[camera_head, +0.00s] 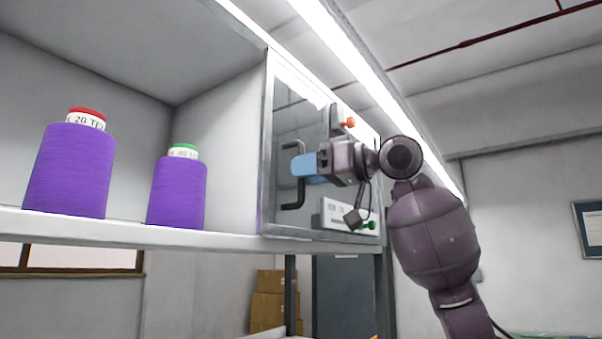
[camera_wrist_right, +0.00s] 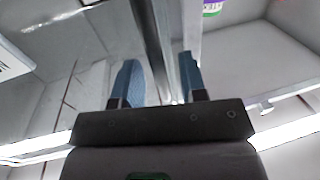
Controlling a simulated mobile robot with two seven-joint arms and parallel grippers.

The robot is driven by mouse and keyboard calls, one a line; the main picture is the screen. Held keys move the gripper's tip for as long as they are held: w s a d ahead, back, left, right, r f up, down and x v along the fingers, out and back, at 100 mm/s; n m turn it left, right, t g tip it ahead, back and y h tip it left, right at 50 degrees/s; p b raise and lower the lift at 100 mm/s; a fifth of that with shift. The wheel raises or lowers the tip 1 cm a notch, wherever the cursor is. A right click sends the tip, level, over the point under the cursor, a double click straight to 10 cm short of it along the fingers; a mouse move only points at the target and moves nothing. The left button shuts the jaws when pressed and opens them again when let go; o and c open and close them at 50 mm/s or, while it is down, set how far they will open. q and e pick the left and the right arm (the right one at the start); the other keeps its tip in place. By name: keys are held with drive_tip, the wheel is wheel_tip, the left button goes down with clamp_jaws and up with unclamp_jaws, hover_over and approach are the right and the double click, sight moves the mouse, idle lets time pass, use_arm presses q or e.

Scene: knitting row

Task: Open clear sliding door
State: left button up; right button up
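The clear sliding door (camera_head: 283,112) is a see-through pane in a grey metal frame at the front of the shelf compartment, in the middle of the head view. A dark bar handle (camera_head: 301,193) stands on the pane near its left side. My right gripper (camera_head: 304,165) is at the handle, and its blue fingers cover the middle of the bar. In the right wrist view the two blue fingers (camera_wrist_right: 160,80) are apart, with a grey upright bar (camera_wrist_right: 149,35) showing between them. I cannot tell whether they touch the handle. My left gripper is not in view.
Two purple thread cones, one with a red top (camera_head: 70,170) and one with a green top (camera_head: 177,192), stand on the white shelf (camera_head: 130,233) left of the door. A white box (camera_head: 337,213) shows beside my gripper. Cardboard boxes (camera_head: 268,307) are below the shelf.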

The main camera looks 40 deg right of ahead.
drive_tip(key=b+v, duration=0.1)
drive_tip(key=v, duration=0.8)
drive_tip(key=shift+b, duration=0.4)
drive_tip(key=shift+s+d, duration=0.1)
drive_tip(key=shift+s, duration=0.1)
